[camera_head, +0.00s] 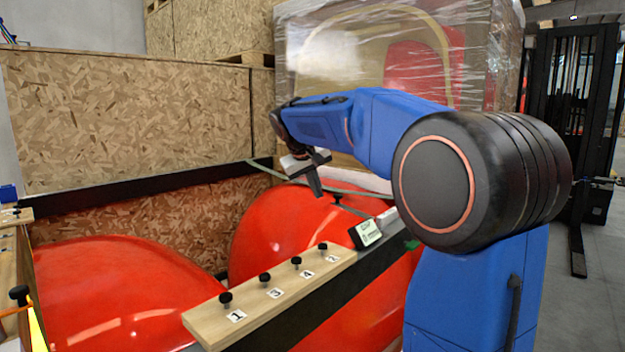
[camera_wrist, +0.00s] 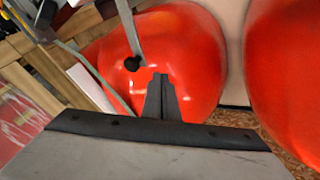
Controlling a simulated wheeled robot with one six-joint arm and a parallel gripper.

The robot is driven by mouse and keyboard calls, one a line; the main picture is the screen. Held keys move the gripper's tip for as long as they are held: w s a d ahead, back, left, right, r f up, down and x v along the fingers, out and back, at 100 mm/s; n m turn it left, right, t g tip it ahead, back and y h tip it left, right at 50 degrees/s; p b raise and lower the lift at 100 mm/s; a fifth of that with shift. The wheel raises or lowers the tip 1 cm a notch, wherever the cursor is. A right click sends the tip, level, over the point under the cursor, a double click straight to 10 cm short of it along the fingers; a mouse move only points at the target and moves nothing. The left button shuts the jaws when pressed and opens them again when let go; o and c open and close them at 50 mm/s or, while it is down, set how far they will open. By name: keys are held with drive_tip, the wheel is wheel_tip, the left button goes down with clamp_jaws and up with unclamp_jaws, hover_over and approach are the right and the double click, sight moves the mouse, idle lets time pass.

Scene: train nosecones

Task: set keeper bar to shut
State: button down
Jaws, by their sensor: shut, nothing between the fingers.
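My gripper (camera_head: 318,188) is shut and empty, pointing down above the far red nosecone (camera_head: 285,225). In the wrist view, the closed fingers (camera_wrist: 160,80) show against the red shell. A thin grey bar with a black knob at its end, which looks like the keeper bar (camera_wrist: 127,30), reaches in from the top edge of the wrist view. Its knob (camera_wrist: 132,63) is just beyond my fingertips, apart from them in the picture. In the head view the bar (camera_head: 354,209) lies over the nosecone, right of my gripper. I cannot tell whether it is shut.
A wooden rail (camera_head: 290,291) with several black knobs and number labels runs along the near side. A small white-and-black box (camera_head: 366,233) stands at its far end. A second red nosecone (camera_head: 120,290) lies left. Chipboard walls (camera_head: 130,120) and a wrapped crate (camera_head: 350,50) stand behind.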

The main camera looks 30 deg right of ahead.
drive_tip(key=shift+s+d+f, duration=0.1)
drive_tip(key=shift+d, duration=0.85)
drive_tip(key=shift+s+d+f, duration=0.1)
drive_tip(key=shift+d, duration=0.8)
drive_tip(key=shift+w+d, duration=0.1)
drive_tip(key=shift+d, duration=0.05)
drive_tip(key=s+d+m+g, duration=0.2)
drive_tip(key=d+m, duration=0.3)
drive_tip(key=d, duration=0.3)
drive_tip(key=s+d+m+g, duration=0.3)
drive_tip(key=d+m, duration=0.3)
drive_tip(key=d, duration=0.3)
drive_tip(key=shift+s+g+h, duration=0.2)
drive_tip(key=shift+g+h, duration=0.2)
drive_tip(key=shift+g, duration=0.2)
